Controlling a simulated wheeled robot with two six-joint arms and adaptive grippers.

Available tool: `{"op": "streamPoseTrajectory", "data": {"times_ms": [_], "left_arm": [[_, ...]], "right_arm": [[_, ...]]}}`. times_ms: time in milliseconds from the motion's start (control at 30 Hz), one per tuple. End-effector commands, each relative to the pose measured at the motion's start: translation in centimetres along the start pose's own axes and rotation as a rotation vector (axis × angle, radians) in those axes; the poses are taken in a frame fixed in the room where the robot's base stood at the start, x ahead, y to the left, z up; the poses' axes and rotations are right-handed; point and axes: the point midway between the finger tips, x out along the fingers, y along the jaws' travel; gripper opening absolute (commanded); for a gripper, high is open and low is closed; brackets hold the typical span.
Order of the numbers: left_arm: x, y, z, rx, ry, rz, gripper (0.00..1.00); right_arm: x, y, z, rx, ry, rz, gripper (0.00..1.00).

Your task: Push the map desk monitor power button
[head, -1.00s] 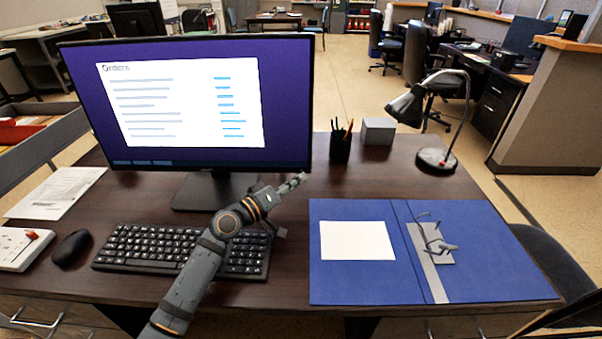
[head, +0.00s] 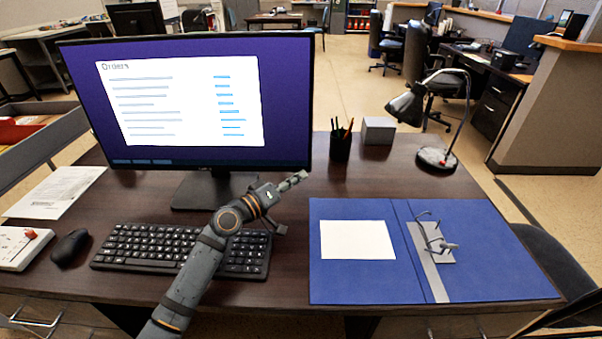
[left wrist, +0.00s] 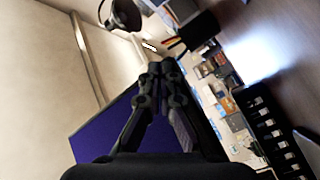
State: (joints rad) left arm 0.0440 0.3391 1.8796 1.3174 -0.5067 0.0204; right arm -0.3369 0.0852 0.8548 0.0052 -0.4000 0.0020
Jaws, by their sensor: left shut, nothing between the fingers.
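The map desk monitor (head: 185,100) stands on the dark desk, its screen lit purple with a white page. Its lower bezel (head: 230,167) is visible, but I cannot make out the power button. My left gripper (head: 298,179) is shut and empty. Its fingertips appear just below the monitor's lower right corner in the head view; I cannot tell whether they touch it. In the left wrist view the closed fingers (left wrist: 160,70) point toward the lamp and pen cup side. My right gripper is not in view.
A keyboard (head: 130,247) lies under my left arm, with a mouse (head: 70,248) beside it. A blue folder (head: 370,285) lies on the right. A pen cup (head: 340,148), grey box (head: 378,130) and desk lamp (head: 437,158) stand behind it.

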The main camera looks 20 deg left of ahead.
Motion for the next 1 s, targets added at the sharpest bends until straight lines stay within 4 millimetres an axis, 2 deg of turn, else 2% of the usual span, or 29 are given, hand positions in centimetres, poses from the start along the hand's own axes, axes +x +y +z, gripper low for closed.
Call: {"op": "streamPoseTrajectory", "data": {"times_ms": [733,1000], "left_arm": [[0.37,-0.33,-0.26,-0.001,0.0,-0.001,0.0],[-0.36,0.22,0.26,-0.001,-0.001,-0.002,0.0]], "right_arm": [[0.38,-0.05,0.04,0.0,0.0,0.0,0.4],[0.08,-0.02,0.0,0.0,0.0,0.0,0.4]]}}
